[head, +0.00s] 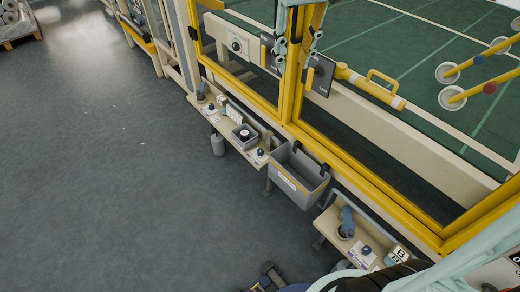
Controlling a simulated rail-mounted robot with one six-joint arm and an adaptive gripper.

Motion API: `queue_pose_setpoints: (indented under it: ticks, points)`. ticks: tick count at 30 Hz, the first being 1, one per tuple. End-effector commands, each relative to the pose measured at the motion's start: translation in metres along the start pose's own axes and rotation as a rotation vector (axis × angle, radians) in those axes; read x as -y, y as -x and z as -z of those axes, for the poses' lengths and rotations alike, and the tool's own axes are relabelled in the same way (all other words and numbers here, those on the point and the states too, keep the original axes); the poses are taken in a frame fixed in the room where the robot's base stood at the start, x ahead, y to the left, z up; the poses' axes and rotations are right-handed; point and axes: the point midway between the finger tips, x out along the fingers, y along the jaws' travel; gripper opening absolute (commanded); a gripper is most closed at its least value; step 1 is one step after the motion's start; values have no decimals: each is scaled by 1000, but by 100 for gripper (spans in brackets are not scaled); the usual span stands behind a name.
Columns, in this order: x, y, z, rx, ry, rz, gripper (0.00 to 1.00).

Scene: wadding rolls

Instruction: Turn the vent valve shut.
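I cannot tell for certain which fitting is the vent valve. A blue lever-like part (347,215) stands on a dark round base on the right-hand bench, and a small blue knob (367,250) sits on a pale plate beside it. A round dark knob on a white panel (237,45) is on the beam behind the yellow frame. My gripper (299,44) hangs at the top centre in front of the yellow post. Its two pale teal fingers are spread apart, with nothing seen between them. It is well above the benches.
A grey bin (298,180) hangs between the right-hand bench (330,222) and the left-hand bench (228,133), which carries small fittings. A yellow frame (357,172) runs behind them. A yellow handle (384,80) juts out behind it. The grey floor (120,190) at left is clear.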

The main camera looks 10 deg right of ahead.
Motion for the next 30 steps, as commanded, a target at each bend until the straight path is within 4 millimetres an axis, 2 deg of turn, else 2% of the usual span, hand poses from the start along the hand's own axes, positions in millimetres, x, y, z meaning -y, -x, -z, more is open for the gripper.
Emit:
queue_pose_setpoints:
  ticks: [12, 30]
  points:
    - [-6, -60, 62, 33, 29, 1, 26]
    - [-12, -165, 134, 76, 69, 5, 26]
